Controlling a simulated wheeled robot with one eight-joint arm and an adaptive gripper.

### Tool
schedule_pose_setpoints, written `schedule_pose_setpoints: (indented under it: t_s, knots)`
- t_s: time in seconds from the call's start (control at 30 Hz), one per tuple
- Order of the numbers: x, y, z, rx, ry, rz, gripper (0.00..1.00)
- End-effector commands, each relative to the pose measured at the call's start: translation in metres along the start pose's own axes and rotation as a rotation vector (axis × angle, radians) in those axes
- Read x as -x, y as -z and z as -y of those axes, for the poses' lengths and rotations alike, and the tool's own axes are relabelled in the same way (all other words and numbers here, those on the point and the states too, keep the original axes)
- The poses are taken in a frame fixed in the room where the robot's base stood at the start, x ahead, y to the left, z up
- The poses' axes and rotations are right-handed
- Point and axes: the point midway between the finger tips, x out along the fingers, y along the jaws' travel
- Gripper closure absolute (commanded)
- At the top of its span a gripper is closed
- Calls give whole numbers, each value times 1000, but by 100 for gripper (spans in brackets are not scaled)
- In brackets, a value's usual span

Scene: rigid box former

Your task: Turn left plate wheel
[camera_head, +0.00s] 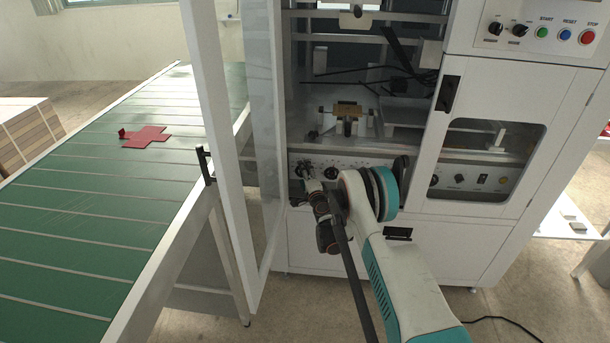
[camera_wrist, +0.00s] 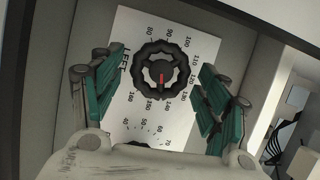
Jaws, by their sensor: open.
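The left plate wheel (camera_wrist: 138,68) is a black scalloped knob with a red pointer, on a white dial plate (camera_wrist: 125,30) printed with numbers and the word LEFT. In the wrist view the red pointer points toward the lower part of the dial, near 150. My gripper (camera_wrist: 160,90) is open, with one teal finger on each side of the wheel and a gap to both. I cannot tell how far the fingertips are from the panel. In the head view my gripper (camera_head: 307,178) is at the machine's control panel and partly hides the wheel there.
The machine's framed door (camera_head: 232,130) stands open left of my arm. A second dark knob (camera_head: 331,173) is on the panel to the right. A green conveyor (camera_head: 90,220) with a red cardboard blank (camera_head: 150,137) lies at the left. Open floor lies below the machine.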

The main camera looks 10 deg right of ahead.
Motion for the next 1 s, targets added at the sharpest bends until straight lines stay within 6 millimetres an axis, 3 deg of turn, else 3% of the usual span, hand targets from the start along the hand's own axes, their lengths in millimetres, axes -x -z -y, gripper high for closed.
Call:
schedule_pose_setpoints:
  t_s: [0.5,0.87,0.93,1.0]
  knots:
    - [67,0,0,-1,0,0,31]
    - [74,0,0,0,0,0,31]
    - [74,0,0,2,0,1,43]
    - [74,-3,0,16,-1,5,43]
